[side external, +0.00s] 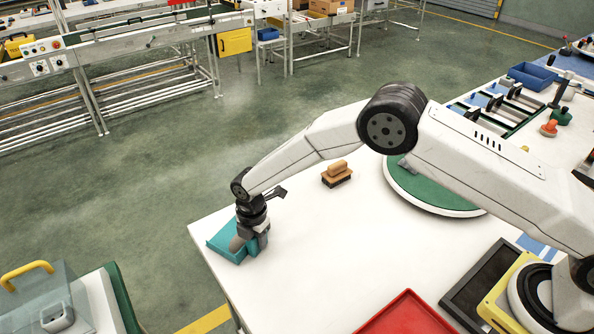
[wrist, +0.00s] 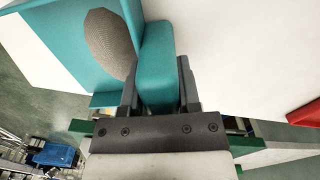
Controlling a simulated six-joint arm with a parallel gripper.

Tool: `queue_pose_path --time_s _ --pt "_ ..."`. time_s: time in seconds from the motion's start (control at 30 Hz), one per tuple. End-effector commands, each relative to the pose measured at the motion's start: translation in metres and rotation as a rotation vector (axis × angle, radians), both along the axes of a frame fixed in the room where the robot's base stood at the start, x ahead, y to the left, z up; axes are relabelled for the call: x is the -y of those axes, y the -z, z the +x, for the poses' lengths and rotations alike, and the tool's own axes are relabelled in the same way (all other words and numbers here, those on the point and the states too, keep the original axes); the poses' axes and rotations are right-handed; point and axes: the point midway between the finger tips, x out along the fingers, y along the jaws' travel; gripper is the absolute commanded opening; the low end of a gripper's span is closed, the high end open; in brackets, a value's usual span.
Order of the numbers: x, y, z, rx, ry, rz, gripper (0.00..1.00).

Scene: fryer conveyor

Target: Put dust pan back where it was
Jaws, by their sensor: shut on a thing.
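The teal dust pan (side external: 224,245) is at the left corner of the white table in the side view. In the wrist view the dust pan (wrist: 72,42) fills the upper left, with its handle (wrist: 157,60) between my fingers. My gripper (side external: 251,240) points down and is shut on the handle; the wrist view shows its two dark fingers (wrist: 158,88) on either side of it. A grey-brown rounded patch (wrist: 110,42) shows against the pan. I cannot tell whether the pan touches the table.
A wooden brush (side external: 337,174) stands on the white table (side external: 310,240) to the right of my gripper. A green round turntable (side external: 430,190), a red tray (side external: 408,314) and a dark tray (side external: 482,285) are farther right. The table's middle is clear.

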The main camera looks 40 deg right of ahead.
Motion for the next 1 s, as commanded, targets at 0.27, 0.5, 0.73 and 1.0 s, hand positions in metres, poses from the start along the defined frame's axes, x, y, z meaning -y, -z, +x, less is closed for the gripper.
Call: queue_pose_path --time_s 0.27,0.5,0.73,1.0 --pt "0.0 0.001 0.0 0.0 0.0 0.0 0.77" --pt "0.0 0.001 0.0 0.0 0.0 0.0 0.77" --pt "0.0 -0.008 0.0 0.0 0.0 0.0 0.77" --pt "0.0 -0.038 0.0 0.002 0.0 0.001 0.77"
